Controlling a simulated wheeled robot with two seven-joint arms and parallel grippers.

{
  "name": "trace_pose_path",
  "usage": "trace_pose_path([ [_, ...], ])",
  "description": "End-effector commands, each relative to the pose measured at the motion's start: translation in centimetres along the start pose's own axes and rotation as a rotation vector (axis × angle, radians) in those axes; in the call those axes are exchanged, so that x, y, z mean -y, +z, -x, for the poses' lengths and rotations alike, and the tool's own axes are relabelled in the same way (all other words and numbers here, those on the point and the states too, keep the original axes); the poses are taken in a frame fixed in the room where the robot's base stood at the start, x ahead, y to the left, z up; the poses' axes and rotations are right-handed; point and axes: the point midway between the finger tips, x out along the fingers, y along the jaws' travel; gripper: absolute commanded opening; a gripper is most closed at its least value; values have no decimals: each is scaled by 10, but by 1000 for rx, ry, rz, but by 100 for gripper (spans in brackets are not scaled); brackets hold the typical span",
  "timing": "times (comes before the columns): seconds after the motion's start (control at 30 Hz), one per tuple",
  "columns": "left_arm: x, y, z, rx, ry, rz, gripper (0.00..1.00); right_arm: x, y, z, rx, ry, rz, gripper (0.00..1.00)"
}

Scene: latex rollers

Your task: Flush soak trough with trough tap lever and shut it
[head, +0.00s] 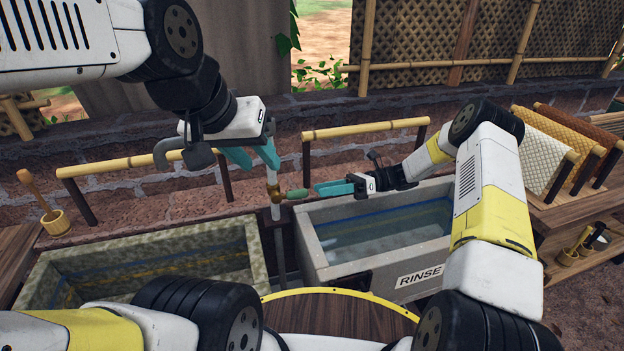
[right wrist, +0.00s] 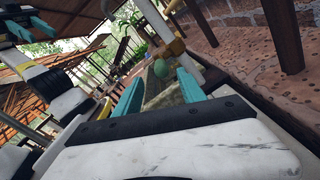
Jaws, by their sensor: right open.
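The trough tap (head: 274,190) is a brass valve on a thin upright pipe between the two troughs. Its lever has a green grip (head: 297,194) pointing right; the grip also shows in the right wrist view (right wrist: 159,68). My right gripper (head: 318,189) is open just right of the green grip, fingers pointing at it. In the right wrist view the grip lies ahead, between the teal fingertips; I cannot tell if they touch. My left gripper (head: 263,166) looks open, close above the tap. The soak trough (head: 258,260) is the mossy stone one at left, with murky liquid inside.
The grey rinse trough (head: 385,284), labelled RINSE, holds water at right. Bamboo rails (head: 135,161) stand behind the troughs. A wooden ladle in a cup (head: 55,220) is at far left. A rack with mats (head: 550,150) stands at right. A round wooden top (head: 335,315) is in front.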

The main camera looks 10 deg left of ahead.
Motion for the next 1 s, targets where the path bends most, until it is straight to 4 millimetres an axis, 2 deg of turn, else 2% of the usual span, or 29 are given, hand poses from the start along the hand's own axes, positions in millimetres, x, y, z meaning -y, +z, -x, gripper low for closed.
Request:
trace_pose_path([
  [0.17, 0, 0, 0, 0, 0, 0, 36, 3, -2, -11, 21, 4, -17, 48],
  [0.4, 0, 0, 0, 0, 0, 0, 36, 2, -1, -49, 18, 4, -15, 48],
  [0.6, 0, 0, 0, 0, 0, 0, 36, 2, -1, -72, 18, 3, -15, 48],
  [0.97, 0, 0, 0, 0, 0, 0, 36, 2, -1, -78, 17, 2, -14, 48],
  [1.0, 0, 0, 0, 0, 0, 0, 36, 2, -1, -78, 17, 2, -14, 40],
])
